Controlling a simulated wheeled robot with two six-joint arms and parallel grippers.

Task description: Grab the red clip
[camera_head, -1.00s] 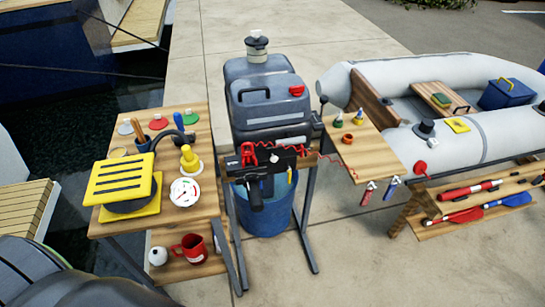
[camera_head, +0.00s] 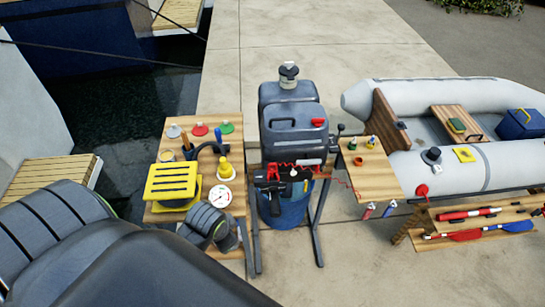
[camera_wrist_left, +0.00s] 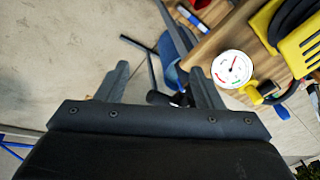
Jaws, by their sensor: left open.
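A red clip-like part (camera_head: 273,173) sits on the black bracket of the motor stand, with a red cord running right from it. A second small red clip (camera_head: 368,211) hangs beside a blue one (camera_head: 389,209) under the small side table; I cannot tell which is meant. My left arm's end (camera_head: 212,226) is over the front of the left table in the head view, left of both; its fingertips cannot be made out there. In the left wrist view my left gripper (camera_wrist_left: 160,85) is open and empty, fingers apart. My right gripper is out of view.
A blue bucket (camera_head: 284,211) is under the motor stand. The side table (camera_head: 372,178) and a grey dinghy (camera_head: 490,170) are right. Paving in front is clear.

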